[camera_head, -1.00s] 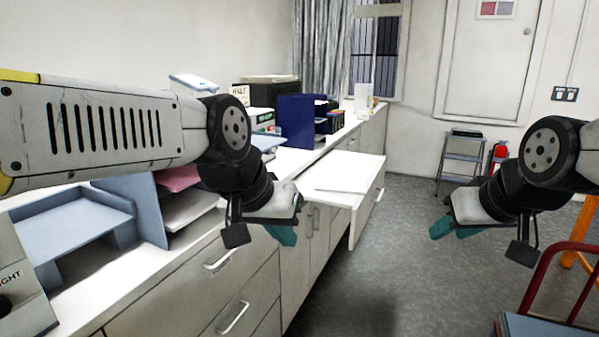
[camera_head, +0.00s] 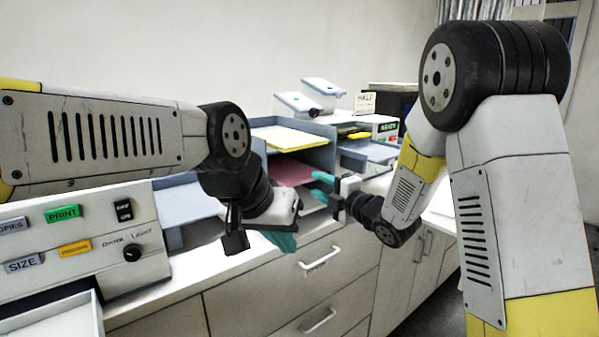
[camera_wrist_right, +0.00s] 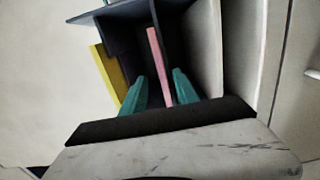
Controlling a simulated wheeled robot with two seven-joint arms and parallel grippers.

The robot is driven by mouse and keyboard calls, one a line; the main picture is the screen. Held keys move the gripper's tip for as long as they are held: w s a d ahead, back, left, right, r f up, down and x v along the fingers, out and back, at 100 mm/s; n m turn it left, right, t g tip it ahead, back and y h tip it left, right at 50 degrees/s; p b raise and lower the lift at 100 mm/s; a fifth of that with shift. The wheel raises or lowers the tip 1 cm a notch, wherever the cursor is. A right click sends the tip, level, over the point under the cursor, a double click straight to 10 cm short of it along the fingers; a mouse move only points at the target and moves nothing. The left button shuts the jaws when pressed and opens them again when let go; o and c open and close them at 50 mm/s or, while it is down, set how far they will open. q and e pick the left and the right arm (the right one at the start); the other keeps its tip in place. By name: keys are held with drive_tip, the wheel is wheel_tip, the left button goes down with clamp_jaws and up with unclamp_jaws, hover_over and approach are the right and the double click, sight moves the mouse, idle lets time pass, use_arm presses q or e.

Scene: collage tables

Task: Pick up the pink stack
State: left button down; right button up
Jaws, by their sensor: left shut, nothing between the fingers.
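The pink stack (camera_head: 290,172) lies on a middle shelf of a blue-grey paper sorter (camera_head: 322,130), below a yellow stack (camera_head: 285,137). In the right wrist view the pink stack (camera_wrist_right: 157,62) shows edge-on as a narrow strip. My right gripper (camera_head: 321,186) is open at the front of the sorter. In the right wrist view its teal fingers (camera_wrist_right: 160,92) stand apart on either side of the pink strip; I cannot tell whether they touch it. My left gripper (camera_head: 284,241) is shut and empty, lower and nearer, in front of the counter.
Shelf dividers (camera_wrist_right: 180,40) flank the pink stack closely. A copier panel (camera_head: 85,235) with coloured buttons stands on the counter at left. Cabinet drawers with handles (camera_head: 320,258) lie below. More trays and boxes (camera_head: 375,125) stand behind the sorter.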

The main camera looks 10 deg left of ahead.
sight(307, 181)
drive_tip(key=x, duration=0.7)
drive_tip(key=shift+a+f, duration=0.1)
drive_tip(key=shift+a, duration=0.35)
drive_tip(key=shift+c, duration=0.5)
clamp_jaws()
idle(0.5)
